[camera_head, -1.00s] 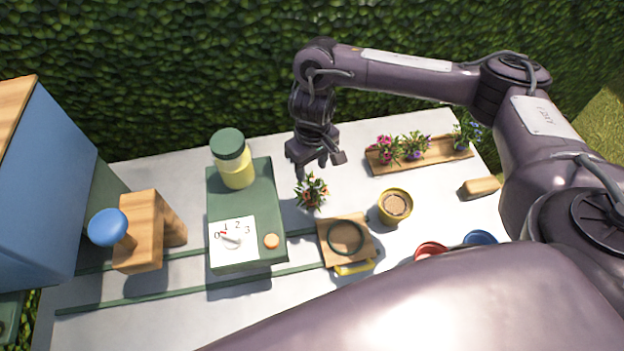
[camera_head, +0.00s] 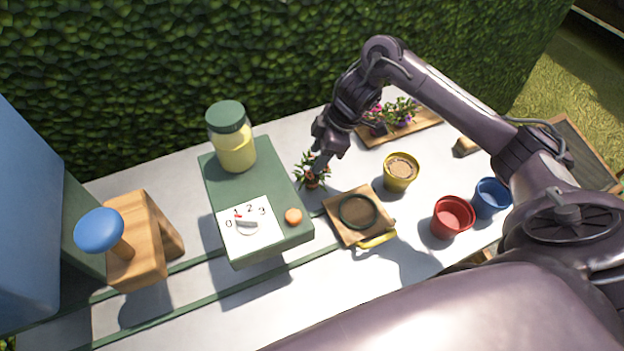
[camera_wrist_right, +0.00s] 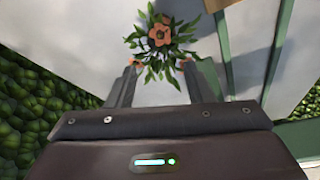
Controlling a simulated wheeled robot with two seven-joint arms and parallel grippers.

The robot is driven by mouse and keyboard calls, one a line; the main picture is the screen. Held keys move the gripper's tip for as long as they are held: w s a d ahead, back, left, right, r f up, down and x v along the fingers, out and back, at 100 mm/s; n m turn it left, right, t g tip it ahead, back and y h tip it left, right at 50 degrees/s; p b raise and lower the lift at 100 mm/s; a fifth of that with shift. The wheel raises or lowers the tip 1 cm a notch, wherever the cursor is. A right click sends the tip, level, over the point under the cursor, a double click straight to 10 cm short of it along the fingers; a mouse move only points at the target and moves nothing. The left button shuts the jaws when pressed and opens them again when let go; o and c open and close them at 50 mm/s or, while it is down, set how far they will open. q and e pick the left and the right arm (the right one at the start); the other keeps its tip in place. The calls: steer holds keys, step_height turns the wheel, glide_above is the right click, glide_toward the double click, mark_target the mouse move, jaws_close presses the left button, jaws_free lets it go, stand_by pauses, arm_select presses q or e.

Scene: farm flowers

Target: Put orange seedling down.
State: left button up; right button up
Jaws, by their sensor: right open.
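The orange seedling (camera_head: 311,172) stands on the white table, just right of the green box with the dial. It has green leaves and small orange blooms. In the right wrist view the orange seedling (camera_wrist_right: 158,38) lies just past the fingertips, its lower leaves near them. My right gripper (camera_head: 318,166) is at the plant in the head view, and its fingers (camera_wrist_right: 165,68) are apart with nothing clearly held between them. My left gripper is not in view.
A wooden tray with a green ring (camera_head: 378,236), a yellow pot (camera_head: 401,172), a red pot (camera_head: 452,217) and a blue pot (camera_head: 491,198) stand to the right. A planter (camera_head: 428,120) holds flowers behind. A yellow jar (camera_head: 236,154) stands on the green box (camera_head: 215,185).

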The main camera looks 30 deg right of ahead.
mark_target(312, 177)
steer(key=shift+s+d+x, duration=0.1)
steer(key=shift+s+x, duration=0.05)
steer(key=shift+x, duration=0.95)
steer(key=shift+s+d+x, duration=0.1)
steer(key=shift+d+x, duration=0.05)
steer(key=shift+x, duration=0.95)
steer(key=shift+f, duration=0.15)
jaws_close()
